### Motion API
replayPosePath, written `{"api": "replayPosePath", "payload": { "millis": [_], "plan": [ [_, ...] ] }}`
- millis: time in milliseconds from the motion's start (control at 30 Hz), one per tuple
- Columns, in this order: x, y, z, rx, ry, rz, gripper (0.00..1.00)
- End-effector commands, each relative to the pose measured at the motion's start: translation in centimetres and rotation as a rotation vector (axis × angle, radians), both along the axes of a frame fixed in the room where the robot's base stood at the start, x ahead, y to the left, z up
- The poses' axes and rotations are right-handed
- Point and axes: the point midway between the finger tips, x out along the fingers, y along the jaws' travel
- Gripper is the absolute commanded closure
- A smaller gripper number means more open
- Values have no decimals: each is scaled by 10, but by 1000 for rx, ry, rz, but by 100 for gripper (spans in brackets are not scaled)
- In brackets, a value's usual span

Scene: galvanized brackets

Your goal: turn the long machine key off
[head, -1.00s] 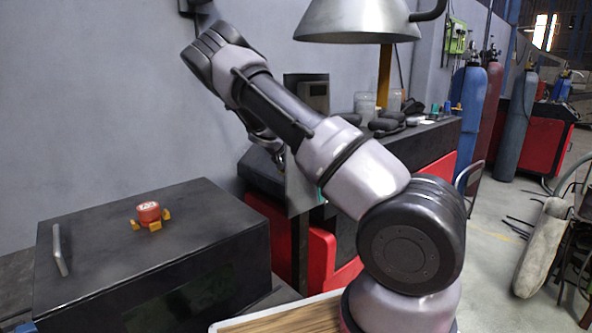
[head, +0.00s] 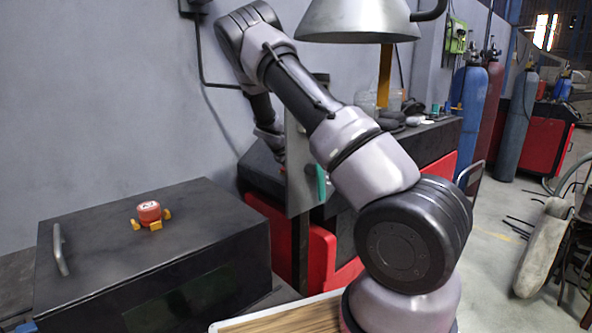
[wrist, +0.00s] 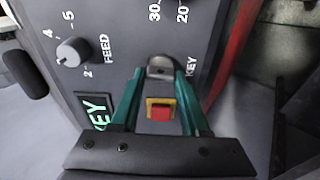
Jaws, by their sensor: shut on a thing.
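The machine key (wrist: 160,66) shows in the wrist view as a grey metal piece on the grey control panel (wrist: 122,40), beside a printed "KEY" label. My gripper (wrist: 160,76) has its two green fingers on either side of the key and is shut on it. The fingers hide the key's sides, and I cannot tell its turn position clearly. A "KEY" sign with pale green letters (wrist: 97,110) shows left of the fingers. In the head view the panel (head: 300,180) is seen nearly edge-on, with a green finger at its right; the key is hidden there.
A red button on a yellow plate (wrist: 161,111) shows between my fingers. A grey FEED knob (wrist: 73,52) is to the left on the panel. A red curved strip (wrist: 232,60) runs at the right.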

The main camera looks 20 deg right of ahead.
Motion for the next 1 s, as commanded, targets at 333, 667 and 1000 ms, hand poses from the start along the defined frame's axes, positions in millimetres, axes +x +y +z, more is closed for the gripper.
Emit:
{"api": "replayPosePath", "payload": {
  "millis": [333,667,1000],
  "plan": [
    [1,1,0,-13,33,48,100],
    [1,1,0,-14,33,49,100],
    [0,1,0,-13,33,46,25]
  ]
}}
